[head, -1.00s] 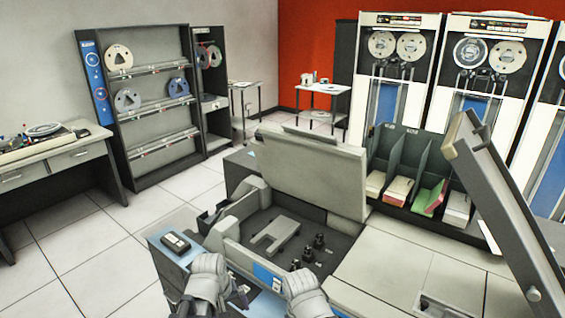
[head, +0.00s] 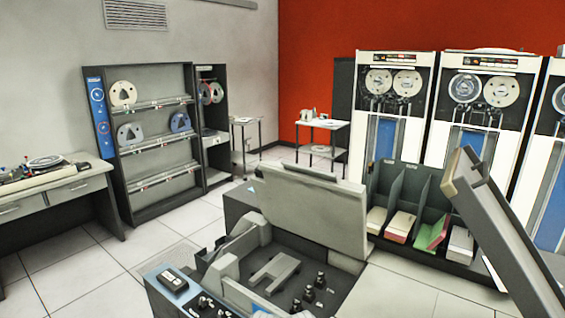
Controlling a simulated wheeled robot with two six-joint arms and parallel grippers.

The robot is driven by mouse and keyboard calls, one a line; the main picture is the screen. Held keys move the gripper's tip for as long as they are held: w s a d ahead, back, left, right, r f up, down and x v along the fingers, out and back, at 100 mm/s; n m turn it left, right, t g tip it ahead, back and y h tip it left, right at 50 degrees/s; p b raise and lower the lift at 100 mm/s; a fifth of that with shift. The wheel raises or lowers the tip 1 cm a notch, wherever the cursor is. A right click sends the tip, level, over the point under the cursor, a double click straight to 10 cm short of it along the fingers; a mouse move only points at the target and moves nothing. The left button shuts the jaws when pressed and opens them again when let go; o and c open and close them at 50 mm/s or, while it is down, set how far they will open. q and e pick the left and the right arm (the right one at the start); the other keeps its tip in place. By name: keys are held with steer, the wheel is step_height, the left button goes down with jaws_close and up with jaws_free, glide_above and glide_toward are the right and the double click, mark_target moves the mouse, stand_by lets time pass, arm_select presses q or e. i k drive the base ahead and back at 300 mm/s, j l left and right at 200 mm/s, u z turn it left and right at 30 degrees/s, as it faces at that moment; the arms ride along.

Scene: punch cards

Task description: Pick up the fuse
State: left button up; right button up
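I cannot make out a fuse for certain in the head view. An open grey machine (head: 345,285) stands at the bottom centre with its lid (head: 315,212) raised. Inside its dark bay are a grey bracket (head: 275,272) and several small black upright parts (head: 308,293); I cannot tell whether any of them is a fuse. A small black box (head: 172,281) lies on the blue-edged panel at the machine's left. Neither of my grippers shows in this view.
A grey hinged cover (head: 490,225) is raised at the right. Card bins (head: 415,220) and tape drives (head: 480,130) stand behind. A tape rack (head: 155,140) and a desk (head: 60,200) are at the left. The tiled floor (head: 70,270) is clear.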

mark_target(309, 288)
steer(key=i+j, duration=0.1)
steer(key=j, duration=0.65)
steer(key=i+j, duration=0.15)
steer(key=j, duration=0.25)
steer(key=z, duration=1.65)
steer(key=i, duration=0.5)
